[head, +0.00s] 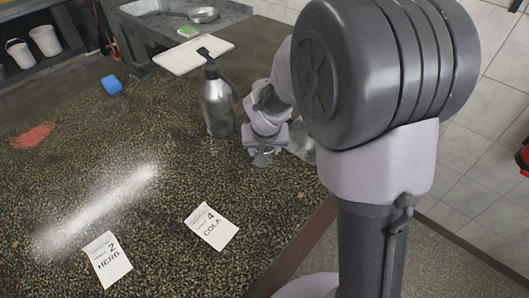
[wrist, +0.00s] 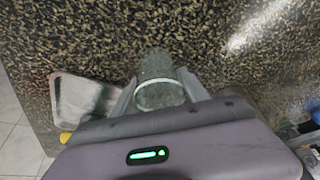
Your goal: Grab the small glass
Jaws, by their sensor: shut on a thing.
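The small glass (wrist: 158,68) stands between the jaws of my gripper (wrist: 160,95) in the wrist view. It is clear, with a pale round rim facing the camera. My gripper is shut on it, one finger on each side. In the head view, the glass (head: 262,158) shows just below my gripper (head: 265,146), near the counter's right edge. My arm hides part of the area behind it. I cannot tell whether the glass touches the counter.
A grey metal bottle (head: 218,103) stands close left of my gripper. Two cards, HERB (head: 107,259) and COLA (head: 212,226), lie on the speckled counter (head: 150,160). A white board (head: 193,56), a blue item (head: 112,85) and a red patch (head: 33,136) lie farther off. The middle counter is clear.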

